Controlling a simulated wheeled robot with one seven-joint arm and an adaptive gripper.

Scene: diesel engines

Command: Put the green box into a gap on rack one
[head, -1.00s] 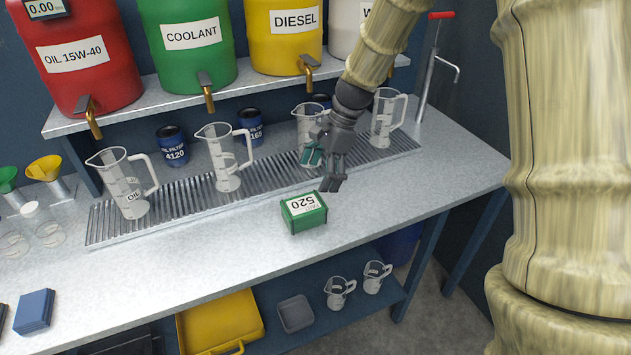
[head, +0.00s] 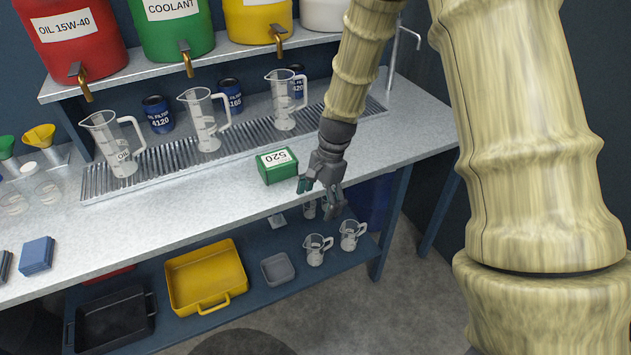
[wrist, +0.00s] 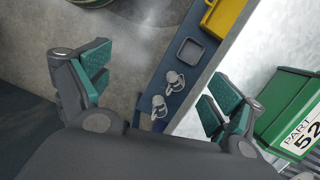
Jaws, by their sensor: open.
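The green box (head: 277,166) with a white label reading 520 sits on the grey bench top, in front of the drip grating. In the wrist view the green box (wrist: 287,112) shows at the right edge, partly cut off, outside the right finger. My gripper (head: 321,192) is open and empty, at the bench's front edge just to the right of the box and apart from it. In the wrist view my gripper (wrist: 155,91) has its green-padded fingers spread, with floor and lower shelf between them. Rack one is not identifiable in these views.
Clear jugs (head: 203,120) stand on the grating (head: 165,160), with blue oil filters (head: 158,114) behind. Drums with brass taps line the shelf above. Below the bench, a blue shelf holds a yellow tray (head: 207,278), a grey tray and small jugs.

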